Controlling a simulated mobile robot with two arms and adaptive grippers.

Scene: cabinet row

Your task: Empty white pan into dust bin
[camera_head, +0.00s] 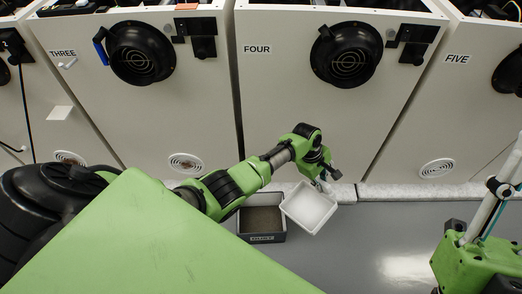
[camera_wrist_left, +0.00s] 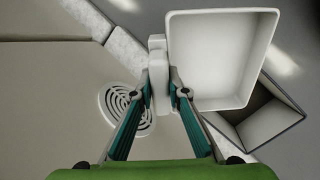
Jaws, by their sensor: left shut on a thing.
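The white pan (camera_head: 309,208) is a square open tray, held tilted slightly above the floor, its right and near sides out over the floor. My left gripper (camera_head: 322,181) is shut on the pan's edge grip. In the left wrist view my left gripper (camera_wrist_left: 163,88) clamps the tab at the side of the white pan (camera_wrist_left: 222,60), whose inside looks empty. The dust bin (camera_head: 262,238) is a dark grey open box on the floor, just left of the pan, with a label on its front and a brownish inside. The pan overlaps the bin's right rim in the picture. The dust bin (camera_wrist_left: 281,138) also shows partly behind the pan in the left wrist view.
Cabinets labelled THREE, FOUR (camera_head: 257,49) and FIVE stand behind, with round black fittings and floor-level vents (camera_head: 186,163). A pale strip (camera_head: 430,190) runs along their base. The grey floor (camera_head: 380,240) to the right is clear.

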